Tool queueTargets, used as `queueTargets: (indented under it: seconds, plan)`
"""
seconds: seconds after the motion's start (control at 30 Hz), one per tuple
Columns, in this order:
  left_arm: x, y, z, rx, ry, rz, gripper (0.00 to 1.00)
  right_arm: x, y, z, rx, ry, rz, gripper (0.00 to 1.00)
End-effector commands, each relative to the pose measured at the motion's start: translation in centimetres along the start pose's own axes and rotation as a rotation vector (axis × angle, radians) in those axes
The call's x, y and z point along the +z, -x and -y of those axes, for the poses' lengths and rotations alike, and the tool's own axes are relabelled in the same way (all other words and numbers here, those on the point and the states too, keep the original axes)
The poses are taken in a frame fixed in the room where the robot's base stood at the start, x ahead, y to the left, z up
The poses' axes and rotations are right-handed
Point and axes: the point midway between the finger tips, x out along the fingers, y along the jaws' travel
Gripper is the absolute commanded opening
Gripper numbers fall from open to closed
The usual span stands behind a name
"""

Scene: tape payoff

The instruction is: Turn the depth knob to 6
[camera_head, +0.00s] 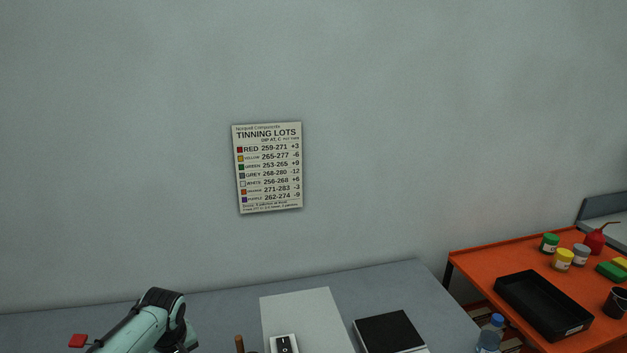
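No depth knob can be made out in the head view. A white unit with a black rocker switch (284,344) is cut off by the bottom edge, in front of a pale grey panel (298,308); whether it belongs with the knob I cannot tell. Part of my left arm, teal with a black joint, shows at the lower left, bent downward. My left gripper is out of the frame, and my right arm and gripper do not show.
A chart headed "TINNING LOTS" (268,168) hangs on the wall. The grey bench (395,285) carries a black square item (388,333), a brown stick (239,344) and a red piece (78,341). At right, an orange table (480,258) holds a black tray (505,286) and several pots.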

Motion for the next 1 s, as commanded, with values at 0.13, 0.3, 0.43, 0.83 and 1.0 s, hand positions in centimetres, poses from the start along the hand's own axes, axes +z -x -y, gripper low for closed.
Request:
queueTargets:
  seconds: [0.13, 0.3, 0.43, 0.83, 1.0]
  plan:
    - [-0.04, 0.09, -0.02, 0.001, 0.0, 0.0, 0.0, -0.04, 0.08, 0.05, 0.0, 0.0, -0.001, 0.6]
    - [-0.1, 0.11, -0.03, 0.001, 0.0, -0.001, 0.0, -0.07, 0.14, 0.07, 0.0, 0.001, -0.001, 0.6]
    - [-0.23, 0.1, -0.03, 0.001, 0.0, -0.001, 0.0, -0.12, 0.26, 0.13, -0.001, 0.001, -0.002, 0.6]
    - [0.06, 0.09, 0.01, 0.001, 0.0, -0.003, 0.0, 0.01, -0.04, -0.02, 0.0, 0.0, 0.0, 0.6]
    - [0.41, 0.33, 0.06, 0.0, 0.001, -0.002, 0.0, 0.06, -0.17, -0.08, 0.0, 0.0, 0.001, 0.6]
